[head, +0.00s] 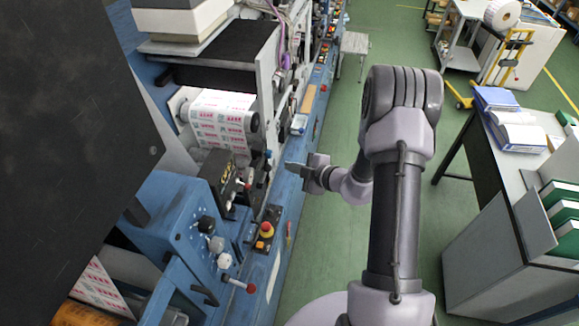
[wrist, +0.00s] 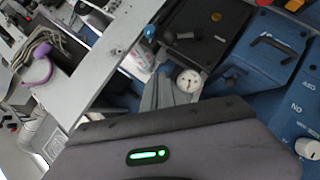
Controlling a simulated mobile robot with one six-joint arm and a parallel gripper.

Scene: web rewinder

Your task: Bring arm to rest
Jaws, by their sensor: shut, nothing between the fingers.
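My arm rises at the centre right of the head view and bends down to the left. My gripper (head: 294,168) points left toward the blue machine (head: 300,200), in front of its side. Its fingers are shut with nothing between them. In the wrist view, the gripper body with a green light fills the bottom, and the grey fingers (wrist: 168,93) reach up toward a white dial gauge (wrist: 189,81). I cannot tell the exact gap between the fingers and the machine.
The machine carries a printed web roll (head: 222,120), a red and yellow emergency stop (head: 266,230) and a red-tipped lever (head: 240,284). A desk with binders (head: 497,98) and a grey cabinet (head: 497,255) stand right.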

